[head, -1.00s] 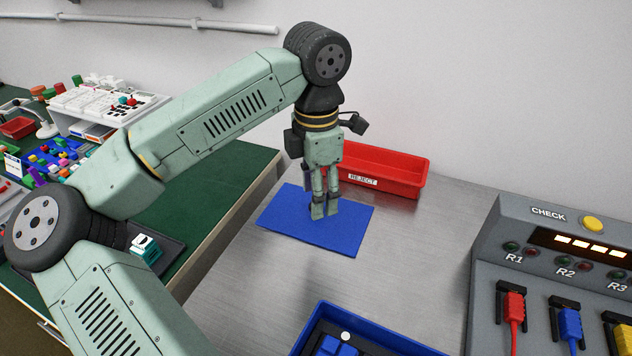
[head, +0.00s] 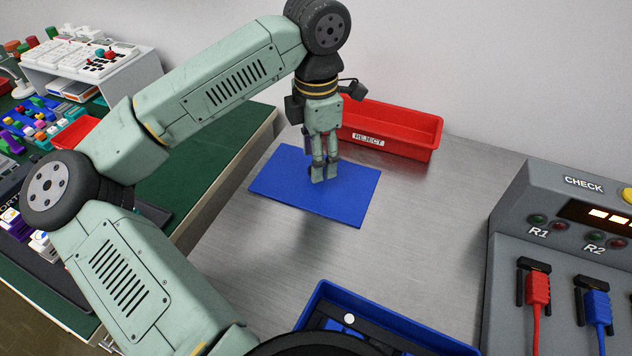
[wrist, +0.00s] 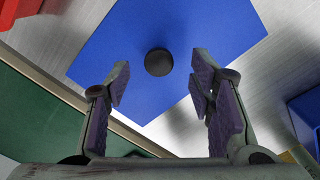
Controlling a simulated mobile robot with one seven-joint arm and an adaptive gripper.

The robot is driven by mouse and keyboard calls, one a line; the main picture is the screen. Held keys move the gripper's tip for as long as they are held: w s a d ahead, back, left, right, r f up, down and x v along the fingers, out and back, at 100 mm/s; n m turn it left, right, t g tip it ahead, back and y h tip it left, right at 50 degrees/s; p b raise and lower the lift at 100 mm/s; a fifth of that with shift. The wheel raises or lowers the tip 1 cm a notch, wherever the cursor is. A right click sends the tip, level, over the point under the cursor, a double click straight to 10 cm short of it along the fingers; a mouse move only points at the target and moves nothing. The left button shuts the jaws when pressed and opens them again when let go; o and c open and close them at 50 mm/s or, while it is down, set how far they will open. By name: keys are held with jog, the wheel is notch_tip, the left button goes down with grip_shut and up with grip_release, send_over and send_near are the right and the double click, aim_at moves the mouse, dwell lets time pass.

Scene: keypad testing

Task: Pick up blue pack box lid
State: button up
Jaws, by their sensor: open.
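The blue lid (head: 280,187) lies flat on the metal table, in the middle of the head view. In the wrist view the lid (wrist: 190,30) fills the upper middle, and a round black knob (wrist: 158,62) stands on it. My gripper (head: 323,173) hangs over the lid, pointing down. In the wrist view my gripper (wrist: 160,82) is open and empty, with one finger on each side below the knob. The knob appears between and just beyond the fingertips, not held. In the head view my gripper hides the knob.
A red REJECT bin (head: 395,135) stands behind the lid by the wall. A blue box (head: 415,340) is at the front. A grey CHECK console (head: 510,210) with plugged cables is on the right. A green-topped bench (head: 235,135) is on the left. Bare metal table surrounds the lid.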

notch_tip(320, 180, down, 4)
jog(key=shift+r+b, duration=0.1)
jog(key=shift+b, duration=0.5)
jog(key=shift+c, duration=0.4)
grip_shut()
